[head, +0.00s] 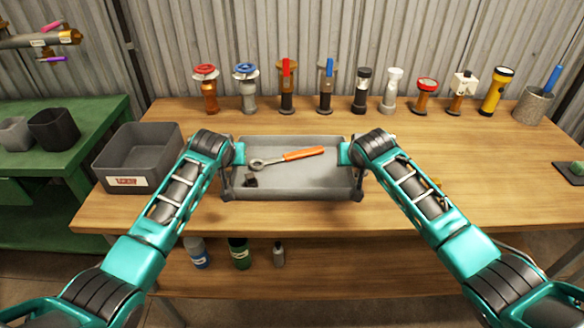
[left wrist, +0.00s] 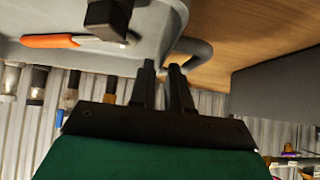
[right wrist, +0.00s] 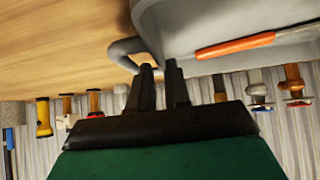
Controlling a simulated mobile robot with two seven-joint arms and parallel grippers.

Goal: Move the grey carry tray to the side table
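The grey carry tray (head: 300,188) is at the front middle of the wooden bench, level. A wrench with an orange handle (head: 303,154) and a small dark block (head: 251,181) lie in it. My left gripper (head: 229,176) is at the tray's left handle; in the left wrist view its fingers (left wrist: 162,68) are close together and look shut on the handle (left wrist: 205,52). My right gripper (head: 358,176) is likewise at the right handle (right wrist: 116,48), its fingers (right wrist: 159,68) close together there. Whether the tray touches the bench I cannot tell. The green side table (head: 95,122) stands left.
A grey bin (head: 160,172) with a label sits on the bench left of the tray. Several valves and torches (head: 285,87) line the bench's back. Bottles (head: 239,252) stand on the lower shelf. Bench right of my right arm is largely clear.

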